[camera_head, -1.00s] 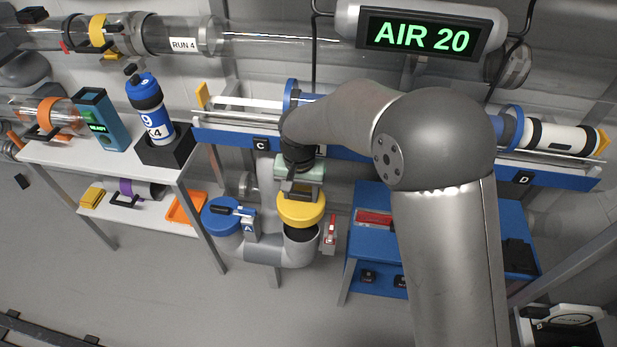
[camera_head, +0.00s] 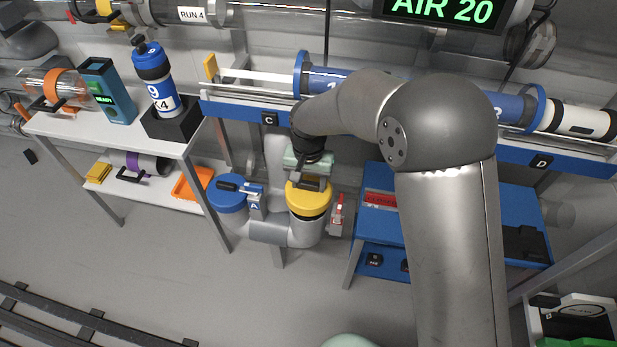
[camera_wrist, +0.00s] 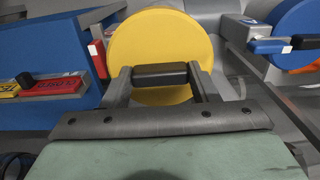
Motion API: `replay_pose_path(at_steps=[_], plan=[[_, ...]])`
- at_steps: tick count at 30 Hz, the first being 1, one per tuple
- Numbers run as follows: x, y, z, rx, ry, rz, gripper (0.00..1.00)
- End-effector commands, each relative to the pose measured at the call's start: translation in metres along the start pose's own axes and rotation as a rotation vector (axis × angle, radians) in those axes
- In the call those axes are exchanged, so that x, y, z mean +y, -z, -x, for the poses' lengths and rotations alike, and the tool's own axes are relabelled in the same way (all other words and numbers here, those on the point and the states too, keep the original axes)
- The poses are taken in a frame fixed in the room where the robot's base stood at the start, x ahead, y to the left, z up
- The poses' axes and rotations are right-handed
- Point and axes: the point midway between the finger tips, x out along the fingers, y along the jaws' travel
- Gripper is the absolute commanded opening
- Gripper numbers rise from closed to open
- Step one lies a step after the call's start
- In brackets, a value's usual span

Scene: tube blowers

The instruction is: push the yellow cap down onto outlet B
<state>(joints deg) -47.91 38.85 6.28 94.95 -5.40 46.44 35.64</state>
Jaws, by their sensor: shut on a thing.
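In the wrist view the two fingers of my gripper (camera_wrist: 160,75) close around the dark bar (camera_wrist: 160,74) in front of the yellow cap (camera_wrist: 160,40). A red-handled lever (camera_head: 338,213) stands just right of the outlet. The outlet's letter is hidden.
The outlet marked A has a blue cap (camera_head: 228,194) just to the left. A blue table (camera_head: 365,225) stands right, a white bench (camera_head: 90,130) left. The blue rail (camera_head: 235,114) with labels C and D runs behind. The floor in front is largely clear.

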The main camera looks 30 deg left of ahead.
Motion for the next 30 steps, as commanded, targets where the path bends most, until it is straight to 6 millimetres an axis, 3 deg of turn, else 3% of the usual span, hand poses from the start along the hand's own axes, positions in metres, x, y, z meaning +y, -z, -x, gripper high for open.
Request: replay_pose_path(at_steps=[18,30], plan=[[0.0,0.0,-0.061,-0.001,-0.001,0.0,0.3],[0.0,0.0,-0.068,0.0,0.0,0.0,0.3]])
